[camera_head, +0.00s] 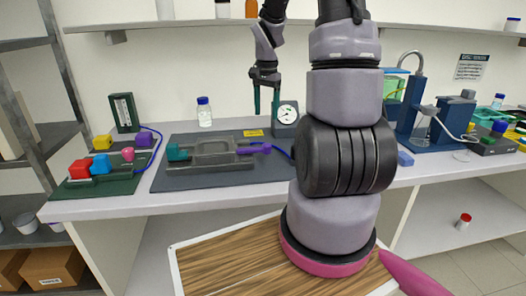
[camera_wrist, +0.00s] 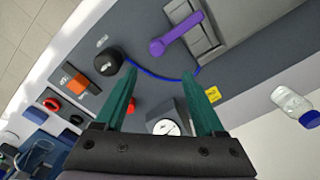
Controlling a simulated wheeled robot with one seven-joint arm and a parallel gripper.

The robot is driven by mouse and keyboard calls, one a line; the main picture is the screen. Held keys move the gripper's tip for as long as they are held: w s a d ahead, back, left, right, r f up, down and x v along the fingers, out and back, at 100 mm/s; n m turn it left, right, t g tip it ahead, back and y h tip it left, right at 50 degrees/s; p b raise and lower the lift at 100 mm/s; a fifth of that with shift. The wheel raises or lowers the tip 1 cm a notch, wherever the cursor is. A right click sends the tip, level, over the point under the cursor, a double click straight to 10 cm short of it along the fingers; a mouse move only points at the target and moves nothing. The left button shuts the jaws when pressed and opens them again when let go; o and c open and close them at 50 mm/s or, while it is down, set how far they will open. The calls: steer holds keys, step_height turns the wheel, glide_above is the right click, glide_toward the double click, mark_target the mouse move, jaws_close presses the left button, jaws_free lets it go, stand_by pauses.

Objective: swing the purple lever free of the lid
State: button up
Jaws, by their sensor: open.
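The purple lever (camera_head: 255,149) sits at the right end of the grey rig on the dark mat. In the wrist view the lever (camera_wrist: 176,34) reaches from the rig's edge out over the mat. The rig's grey body also shows in the wrist view (camera_wrist: 207,38), cut by the top edge. My gripper (camera_head: 266,108) is open and empty, pointing down, above and behind the lever near the gauge. Its green fingers (camera_wrist: 159,70) are apart, with the lever beyond their tips.
A round gauge (camera_head: 287,114) stands close behind my gripper. A teal lever (camera_head: 178,153) is at the rig's left end. A blue cable (camera_wrist: 160,75) runs near the lever. A green board with coloured blocks (camera_head: 98,186) lies left. My arm hides part of the bench right of the mat.

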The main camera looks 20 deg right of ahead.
mark_target(267, 144)
step_height(267, 144, down, 3)
steer(key=shift+s+d+f, duration=0.1)
step_height(267, 144, down, 10)
steer(key=shift+f, duration=0.1)
stand_by(0.3)
jaws_close()
steer(key=shift+s, duration=0.1)
stand_by(1.3)
